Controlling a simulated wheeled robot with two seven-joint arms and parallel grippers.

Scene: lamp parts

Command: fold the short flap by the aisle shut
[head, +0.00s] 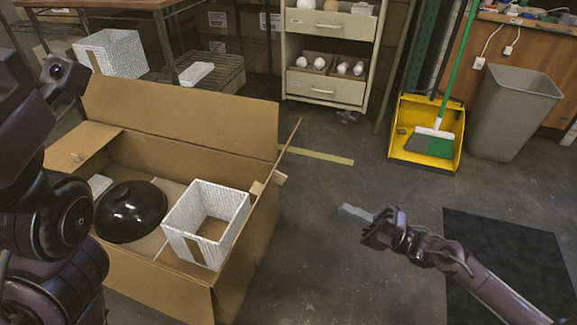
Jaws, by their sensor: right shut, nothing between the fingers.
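A large open cardboard box (160,285) stands on the floor at the left. Its short flap on the aisle side (285,152) stands up, seen nearly edge-on, leaning slightly outward. My right gripper (356,213) is shut and empty over the floor, to the right of the box and clear of the flap. My left arm covers the left edge of the picture and hides part of the box. Its gripper cannot be made out.
The box holds a black lamp shade (130,210) and a white patterned open carton (205,225). Its long back flap (180,115) stands up. A drawer cart (330,60), yellow dustpan (425,130) and grey bin (512,110) stand behind. Floor between box and dark mat (510,265) is clear.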

